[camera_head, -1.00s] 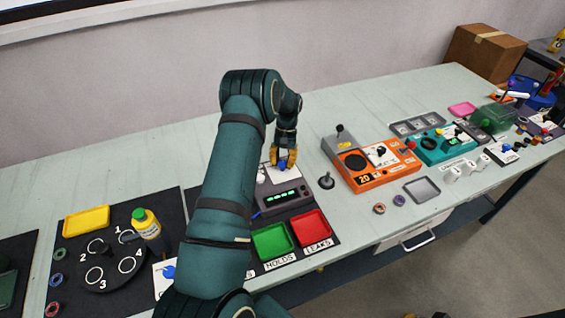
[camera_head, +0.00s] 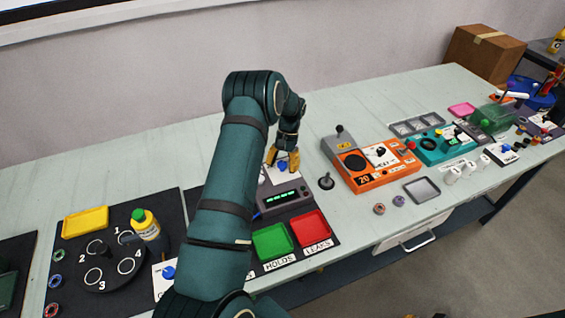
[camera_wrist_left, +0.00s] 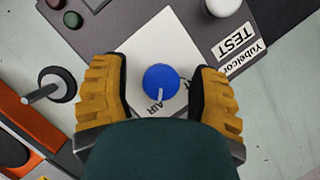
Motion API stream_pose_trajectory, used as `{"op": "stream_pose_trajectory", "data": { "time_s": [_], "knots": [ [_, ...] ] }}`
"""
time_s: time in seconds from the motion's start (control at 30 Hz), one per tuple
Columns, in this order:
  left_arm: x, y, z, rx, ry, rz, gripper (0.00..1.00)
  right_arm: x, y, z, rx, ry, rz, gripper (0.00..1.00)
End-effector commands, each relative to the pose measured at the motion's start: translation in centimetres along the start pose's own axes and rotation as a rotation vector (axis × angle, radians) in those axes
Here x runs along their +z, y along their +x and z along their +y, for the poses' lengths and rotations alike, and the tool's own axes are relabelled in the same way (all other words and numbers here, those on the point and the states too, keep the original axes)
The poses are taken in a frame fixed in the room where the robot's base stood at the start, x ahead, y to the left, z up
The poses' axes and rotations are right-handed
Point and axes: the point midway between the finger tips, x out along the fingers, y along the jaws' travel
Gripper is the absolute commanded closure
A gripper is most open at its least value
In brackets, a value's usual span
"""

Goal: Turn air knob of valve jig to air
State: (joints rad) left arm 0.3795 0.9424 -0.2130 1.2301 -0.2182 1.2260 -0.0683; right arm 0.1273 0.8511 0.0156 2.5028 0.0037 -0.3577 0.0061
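The blue air knob (camera_head: 282,166) sits on a white plate behind a grey box with a green display (camera_head: 284,198). In the left wrist view the round knob (camera_wrist_left: 160,80) is near the middle of the tilted white plate (camera_wrist_left: 150,45). A pale mark on the knob points down toward the printed word AIR. My left gripper (camera_head: 282,158) is over the plate; in the left wrist view its yellow fingers (camera_wrist_left: 160,98) stand open on either side of the knob, with gaps on both sides.
The orange unit (camera_head: 380,178) is farther right. Green (camera_head: 272,241) and red (camera_head: 310,228) trays lie in front. A bottle (camera_head: 146,226) stands left of my arm.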

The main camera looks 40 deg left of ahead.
Motion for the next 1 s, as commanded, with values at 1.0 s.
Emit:
{"op": "stream_pose_trajectory", "data": {
  "time_s": [1.0],
  "knots": [
    [-0.1, -11.3, -0.1, -0.001, -0.002, 0.012, 0.35, 0.0, 0.0, 0.0, 0.000, 0.000, 0.000, 1.00]
  ]
}}
